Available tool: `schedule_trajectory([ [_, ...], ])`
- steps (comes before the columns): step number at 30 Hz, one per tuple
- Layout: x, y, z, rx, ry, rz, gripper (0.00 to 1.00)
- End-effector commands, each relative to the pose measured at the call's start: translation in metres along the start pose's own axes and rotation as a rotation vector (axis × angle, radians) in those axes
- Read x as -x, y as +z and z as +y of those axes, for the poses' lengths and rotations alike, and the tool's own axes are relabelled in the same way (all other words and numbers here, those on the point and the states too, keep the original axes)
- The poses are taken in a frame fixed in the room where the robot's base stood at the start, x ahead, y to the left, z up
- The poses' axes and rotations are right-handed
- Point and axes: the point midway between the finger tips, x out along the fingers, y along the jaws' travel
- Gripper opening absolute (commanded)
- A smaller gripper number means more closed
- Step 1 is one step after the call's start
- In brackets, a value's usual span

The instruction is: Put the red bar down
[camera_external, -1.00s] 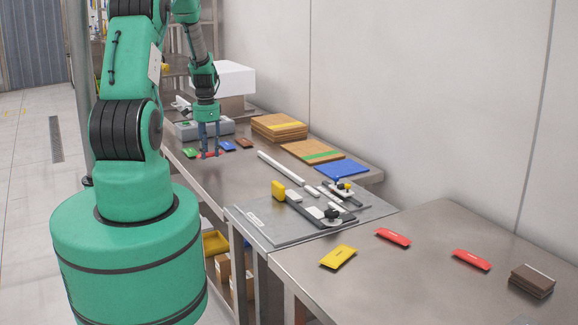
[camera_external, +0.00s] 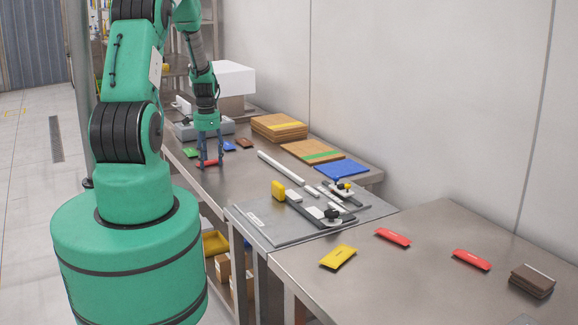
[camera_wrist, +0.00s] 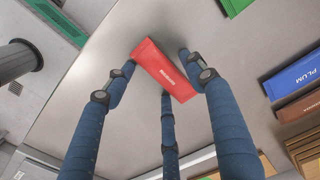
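The red bar (camera_external: 208,163) lies on the far part of the metal bench in the external view. In the wrist view the red bar (camera_wrist: 163,70) rests flat on the grey surface, its white lettering up. My gripper (camera_external: 210,160) is right above it, pointing down. In the wrist view the blue fingers of my gripper (camera_wrist: 158,72) are spread around the bar, with gaps visible at its sides. The gripper looks open, with its fingertips close to the table.
Wooden boards (camera_external: 279,127) and a white rail (camera_external: 280,168) are to the right. The near table holds a yellow piece (camera_external: 338,256) and two more red bars (camera_external: 392,237). The bench in front of the bar is clear.

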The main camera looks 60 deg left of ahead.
Motion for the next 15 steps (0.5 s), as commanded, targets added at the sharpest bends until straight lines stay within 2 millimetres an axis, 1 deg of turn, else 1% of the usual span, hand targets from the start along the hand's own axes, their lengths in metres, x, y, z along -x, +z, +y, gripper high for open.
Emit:
schedule_trajectory([
  [8, 0.003, 0.0, 0.0, 0.0, 0.0, 0.0, 0.55],
  [11, 0.008, 0.0, -0.001, 0.0, -0.001, 0.001, 0.55],
  [15, 0.021, 0.0, -0.001, 0.0, -0.001, 0.001, 0.55],
])
